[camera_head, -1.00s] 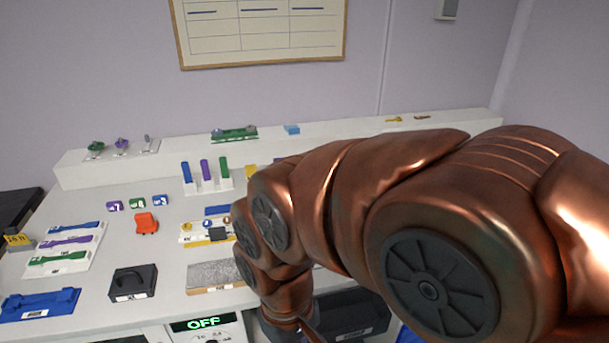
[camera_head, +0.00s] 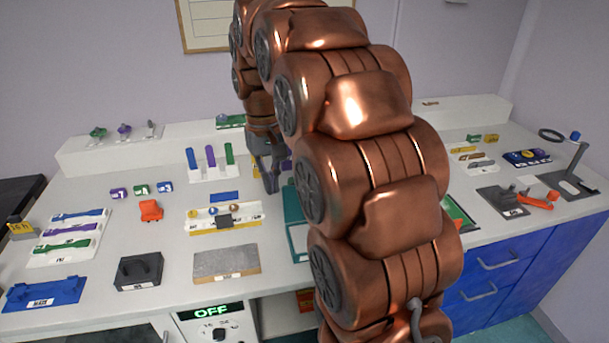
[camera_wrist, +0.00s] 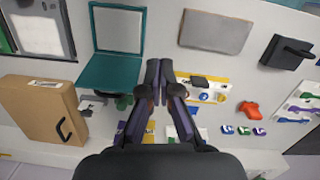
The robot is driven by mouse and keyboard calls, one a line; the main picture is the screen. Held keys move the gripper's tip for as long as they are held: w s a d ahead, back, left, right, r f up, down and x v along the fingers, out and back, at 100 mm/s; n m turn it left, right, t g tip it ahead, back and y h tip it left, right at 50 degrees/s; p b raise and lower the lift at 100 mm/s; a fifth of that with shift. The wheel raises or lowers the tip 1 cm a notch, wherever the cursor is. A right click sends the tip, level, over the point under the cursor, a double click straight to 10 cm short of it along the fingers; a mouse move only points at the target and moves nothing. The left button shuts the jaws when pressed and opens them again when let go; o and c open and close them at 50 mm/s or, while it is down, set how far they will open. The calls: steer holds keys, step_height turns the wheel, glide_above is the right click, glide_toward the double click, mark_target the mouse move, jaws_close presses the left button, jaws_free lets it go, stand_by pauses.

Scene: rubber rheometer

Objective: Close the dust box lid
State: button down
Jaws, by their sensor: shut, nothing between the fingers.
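A teal box, apparently the dust box, shows in the wrist view with a grey interior (camera_wrist: 118,28) inside a teal rim. A teal panel (camera_wrist: 108,73), apparently its open lid, adjoins the box's far edge. In the head view only a teal strip of it (camera_head: 294,222) shows; my arm hides the rest. My gripper (camera_head: 270,186) points down over the back-middle of the table, near the teal panel. In the wrist view its fingertips (camera_wrist: 159,66) are together with nothing between them. I cannot tell whether they touch the panel.
A yellow-edged tray (camera_head: 224,219) lies left of my gripper, with a grey mat (camera_head: 226,262) in front. Upright blue, purple and green pieces (camera_head: 210,156) stand behind. An orange object (camera_head: 151,210) is farther left.

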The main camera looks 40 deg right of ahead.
steer(key=w+d+f+m, duration=0.2)
steer(key=w+d+f, duration=0.1)
steer(key=w+d, duration=1.3)
steer(key=s+f+p, duration=0.3)
steer(key=s+f, duration=0.3)
steer(key=f, duration=0.2)
steer(key=shift+t, duration=0.3)
steer(key=shift+s+b, duration=0.1)
steer(key=shift+b, duration=0.3)
stand_by(0.3)
